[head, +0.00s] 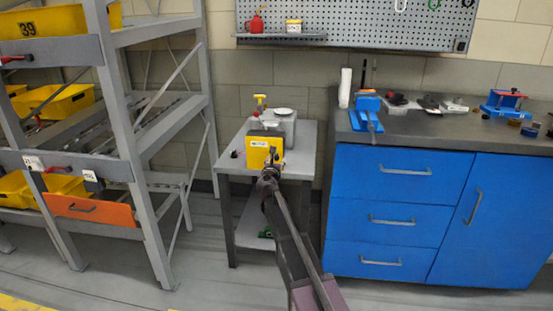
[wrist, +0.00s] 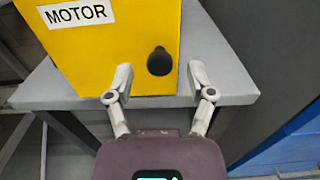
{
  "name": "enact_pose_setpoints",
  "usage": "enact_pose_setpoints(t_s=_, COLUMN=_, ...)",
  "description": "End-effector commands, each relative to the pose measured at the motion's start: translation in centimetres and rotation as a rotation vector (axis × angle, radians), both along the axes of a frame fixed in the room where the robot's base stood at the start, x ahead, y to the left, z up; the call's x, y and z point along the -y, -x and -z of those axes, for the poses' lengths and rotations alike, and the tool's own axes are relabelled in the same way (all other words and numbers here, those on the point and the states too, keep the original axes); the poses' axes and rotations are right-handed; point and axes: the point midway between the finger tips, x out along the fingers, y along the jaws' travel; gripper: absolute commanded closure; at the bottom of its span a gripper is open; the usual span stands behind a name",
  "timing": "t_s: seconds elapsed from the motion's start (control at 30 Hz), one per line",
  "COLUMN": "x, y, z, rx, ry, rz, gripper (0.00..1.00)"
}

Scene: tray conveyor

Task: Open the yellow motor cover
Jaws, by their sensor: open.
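The yellow motor cover (head: 258,151) faces me on the front of a grey machine on a small grey table. In the wrist view the yellow cover (wrist: 120,60) carries a white label reading MOTOR and a black round knob (wrist: 160,61) near its lower right. My gripper (wrist: 157,80) is open, with one finger on each side of the knob in the picture. I cannot tell whether the fingers touch the cover. In the head view my gripper (head: 268,176) is at the front of the cover and hides part of its lower right.
The small grey table (head: 305,160) stands between a grey shelf rack (head: 130,140) with yellow bins at left and a blue cabinet (head: 400,210) at right. A pegboard (head: 360,20) hangs behind. The floor in front is clear.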

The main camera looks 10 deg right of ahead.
Motion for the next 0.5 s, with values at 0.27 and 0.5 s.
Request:
enact_pose_setpoints(t_s=0.27, x=0.6, y=-2.2, z=0.0, rx=0.0, ry=0.0, rz=0.0, gripper=0.3)
enact_pose_setpoints(t_s=0.5, x=0.7, y=-2.4, z=0.0, rx=0.0, ry=0.0, rz=0.0, gripper=0.3)
